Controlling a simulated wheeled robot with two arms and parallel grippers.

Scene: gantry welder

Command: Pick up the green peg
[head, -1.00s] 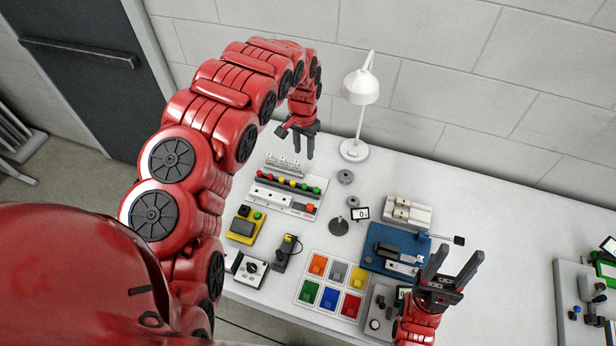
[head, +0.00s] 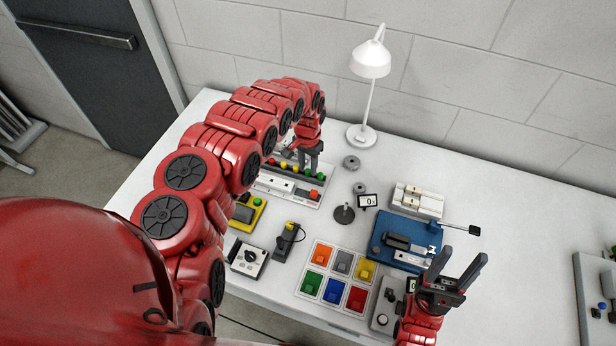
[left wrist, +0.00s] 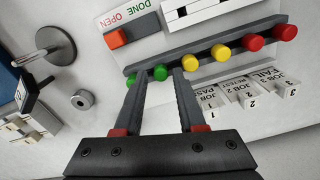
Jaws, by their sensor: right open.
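Two green pegs stand at one end of a dark rack (left wrist: 205,50) that also holds yellow and red pegs. In the left wrist view, one green peg (left wrist: 160,72) shows between the fingertips of my left gripper (left wrist: 159,76), with space beside it. The other green peg (left wrist: 131,79) is just outside the left-hand finger. My left gripper (head: 308,168) is open and points down at the rack in the head view, partly covering it. I cannot tell whether its fingers touch anything. My right gripper (head: 463,268) is open and empty above the table's right part.
Job label blocks (left wrist: 240,95) stand beside the rack. A white lamp (head: 370,60) stands behind, with a round metal stand (head: 344,214) nearby. A blue fixture (head: 395,240) and a coloured bin tray (head: 320,258) are further right.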

